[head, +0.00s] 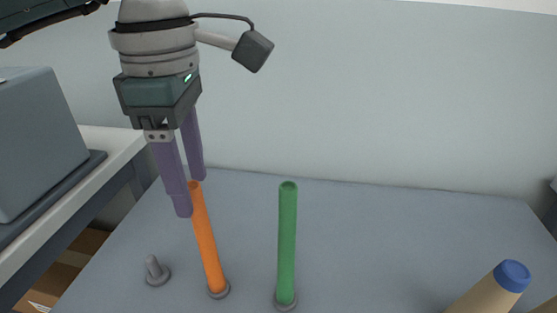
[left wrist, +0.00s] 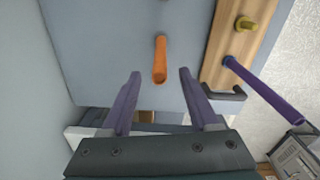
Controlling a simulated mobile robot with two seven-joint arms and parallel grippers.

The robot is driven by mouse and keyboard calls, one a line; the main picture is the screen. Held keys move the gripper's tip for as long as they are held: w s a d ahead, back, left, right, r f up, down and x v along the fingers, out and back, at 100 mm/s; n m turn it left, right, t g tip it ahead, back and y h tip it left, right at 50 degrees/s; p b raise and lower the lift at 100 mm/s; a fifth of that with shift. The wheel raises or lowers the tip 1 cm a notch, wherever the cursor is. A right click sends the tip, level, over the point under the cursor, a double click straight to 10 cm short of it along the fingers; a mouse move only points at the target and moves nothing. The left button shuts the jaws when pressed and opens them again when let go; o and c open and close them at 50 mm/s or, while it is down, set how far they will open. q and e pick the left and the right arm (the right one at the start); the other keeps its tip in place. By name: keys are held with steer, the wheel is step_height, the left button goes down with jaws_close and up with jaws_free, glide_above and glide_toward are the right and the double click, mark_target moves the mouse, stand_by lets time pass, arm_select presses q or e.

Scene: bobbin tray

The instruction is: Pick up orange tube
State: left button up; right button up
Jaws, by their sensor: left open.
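The orange tube (head: 206,240) stands on a round grey base on the grey-blue table, leaning slightly in the head view. My left gripper (head: 191,196) is open, its two purple fingers pointing down at the tube's top end. The tube's top shows between the fingertips in the head view. In the left wrist view the orange tube (left wrist: 160,60) lies between and just beyond the open fingers (left wrist: 160,74), with a gap on both sides. I cannot tell whether the fingertips reach below the tube's top. My right gripper is in neither view.
A green tube (head: 287,245) stands on its base to the right. An empty grey peg (head: 155,270) is to the left. A tan cylinder with a blue top (head: 511,276) is at lower right. The left wrist view shows a wooden strip (left wrist: 224,45) and a purple tube (left wrist: 260,85).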

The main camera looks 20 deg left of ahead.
mark_target(207, 245)
arm_select(q)
steer(key=shift+f, duration=1.5)
jaws_close()
